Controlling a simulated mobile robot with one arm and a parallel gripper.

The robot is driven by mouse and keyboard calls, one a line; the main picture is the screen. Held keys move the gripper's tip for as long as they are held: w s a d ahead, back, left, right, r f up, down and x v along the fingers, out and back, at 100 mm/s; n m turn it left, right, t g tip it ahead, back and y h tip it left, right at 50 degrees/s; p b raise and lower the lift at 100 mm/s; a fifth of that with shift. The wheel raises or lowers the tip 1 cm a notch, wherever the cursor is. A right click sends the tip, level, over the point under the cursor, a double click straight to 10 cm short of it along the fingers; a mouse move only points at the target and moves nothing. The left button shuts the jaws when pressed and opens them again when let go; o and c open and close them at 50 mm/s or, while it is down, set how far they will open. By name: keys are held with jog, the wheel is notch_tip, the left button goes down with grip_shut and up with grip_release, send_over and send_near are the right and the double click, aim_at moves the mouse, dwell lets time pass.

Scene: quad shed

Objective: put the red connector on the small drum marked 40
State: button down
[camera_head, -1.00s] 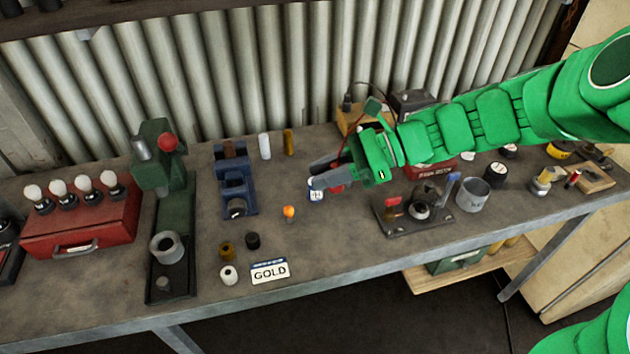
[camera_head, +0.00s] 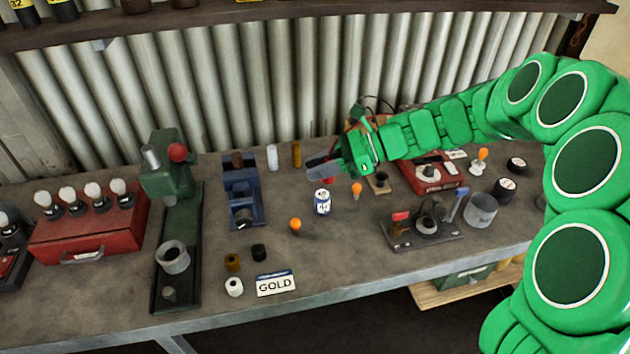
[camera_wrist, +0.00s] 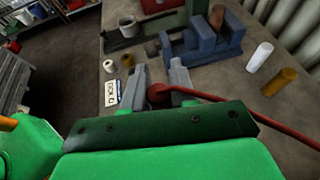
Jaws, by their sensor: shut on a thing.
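My gripper (camera_head: 322,168) is shut on the red connector (camera_wrist: 158,93), which sits between the two grey jaws in the wrist view. A red cable runs from it to the right in that view. In the head view the jaws point left, above and behind a small white and blue drum (camera_head: 322,202), apart from it in the picture. The drum stands upright with a dark mark too small to read surely. Two low black round pieces, one (camera_head: 505,189) and another (camera_head: 517,165), stand at the right with pale labels I cannot read.
A blue vise-like block (camera_head: 243,195) and white (camera_head: 272,157) and brown (camera_head: 296,154) cylinders stand left of my gripper. An orange-topped piece (camera_head: 295,226) is in front. A dark fixture (camera_head: 425,232) and a grey cup (camera_head: 481,211) stand right.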

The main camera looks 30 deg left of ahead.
jog(key=shift+w+a+f, duration=0.5)
jog(key=shift+f, duration=0.35)
jog(key=shift+w+a+f, duration=0.45)
jog(key=shift+a+f, duration=0.1)
jog(key=shift+f, duration=0.35)
jog(key=shift+w+a+f, duration=0.5)
jog(key=shift+f, duration=1.95)
jog(key=c, duration=0.9)
grip_release()
jog(key=shift+f, duration=0.1)
jog(key=v, duration=1.2)
jog(key=shift+d+r, duration=0.1)
jog(key=shift+r, duration=0.15)
